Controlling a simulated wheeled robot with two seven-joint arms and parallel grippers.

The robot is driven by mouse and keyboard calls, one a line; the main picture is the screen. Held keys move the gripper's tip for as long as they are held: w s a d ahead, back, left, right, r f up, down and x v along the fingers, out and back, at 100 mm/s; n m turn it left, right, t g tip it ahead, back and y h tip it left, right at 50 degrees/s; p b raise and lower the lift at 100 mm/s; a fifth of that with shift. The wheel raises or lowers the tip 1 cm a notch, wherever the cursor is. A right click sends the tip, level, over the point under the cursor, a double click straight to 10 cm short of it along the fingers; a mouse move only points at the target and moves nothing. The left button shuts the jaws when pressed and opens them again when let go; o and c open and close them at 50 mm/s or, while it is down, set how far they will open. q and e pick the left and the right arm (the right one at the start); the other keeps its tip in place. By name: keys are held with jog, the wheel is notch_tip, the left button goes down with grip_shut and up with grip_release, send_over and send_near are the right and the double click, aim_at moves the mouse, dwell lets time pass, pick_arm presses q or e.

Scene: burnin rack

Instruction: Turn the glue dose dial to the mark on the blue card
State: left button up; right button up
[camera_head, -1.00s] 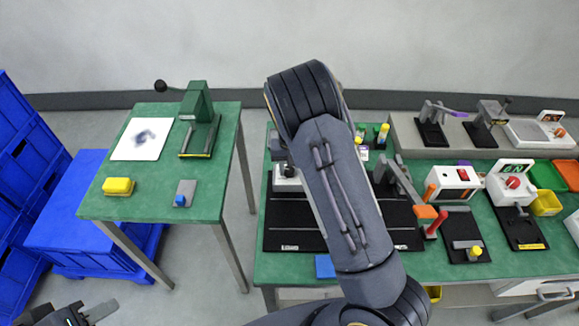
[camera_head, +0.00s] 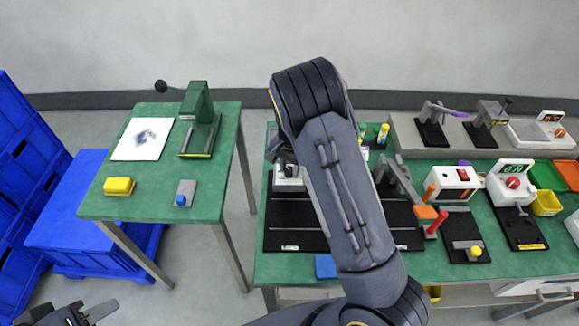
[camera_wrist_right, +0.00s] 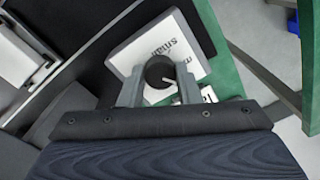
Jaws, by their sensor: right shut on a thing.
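The glue dose dial (camera_wrist_right: 160,72) is a round black knob with a white pointer line, on a white plate (camera_wrist_right: 185,42) with printed words, one reading "small". My right gripper (camera_wrist_right: 160,85) has its two fingers on either side of the knob and is shut on it. In the head view a white block (camera_head: 288,183) shows beneath the right gripper (camera_head: 281,158), partly hidden by my arm. A small blue flat piece (camera_head: 325,266) lies at the bench's front edge; no mark on it is legible. My left gripper (camera_head: 85,314) is at the bottom left, away from everything, its opening unclear.
Black mats (camera_head: 295,225) cover part of the green bench (camera_head: 390,268). Several devices stand at the right, including a white one with a red knob (camera_head: 513,183). A separate green table (camera_head: 150,200) stands left, with floor between. Blue crates (camera_head: 75,210) are at far left.

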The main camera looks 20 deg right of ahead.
aim_at(290, 170)
jog(key=shift+m, duration=1.3)
jog(key=shift+w, duration=0.1)
jog(key=o, duration=1)
jog(key=shift+r, duration=0.1)
notch_tip(290, 170, up, 7)
jog(key=shift+b, duration=0.35)
jog(key=shift+s+r, duration=0.2)
jog(key=shift+r, duration=0.15)
